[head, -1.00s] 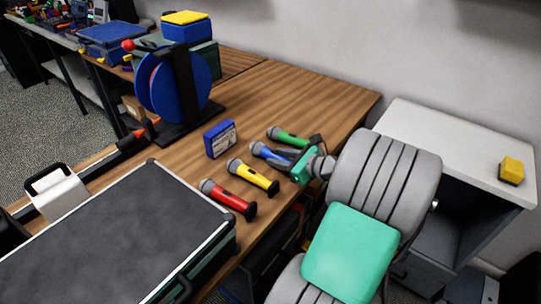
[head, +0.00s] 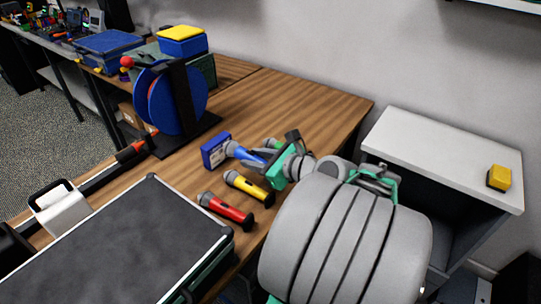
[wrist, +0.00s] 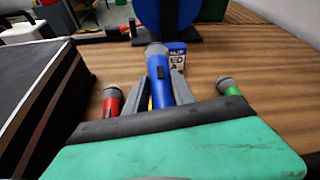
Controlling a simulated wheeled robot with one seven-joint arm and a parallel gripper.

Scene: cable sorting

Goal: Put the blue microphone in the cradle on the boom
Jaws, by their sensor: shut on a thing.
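The blue microphone (head: 246,154) has a grey head and is held between the fingers of my gripper (head: 262,158), above the table. In the wrist view the blue microphone (wrist: 158,78) points away from me, with a finger on each side. Its lower end is hidden by my gripper. A black boom-like bar (head: 95,177) with an orange-red section lies at the left, partly behind the black case. A white block-like piece with a dark handle (head: 60,195) is by its near end; I cannot tell whether this is the cradle.
Red (head: 226,208) and yellow (head: 248,187) microphones lie near my gripper; a green one (head: 272,143) is partly hidden behind it. A blue-and-white box (head: 215,150) stands just beyond. A blue reel (head: 175,100) and black case (head: 110,245) flank the left. The table's back right is clear.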

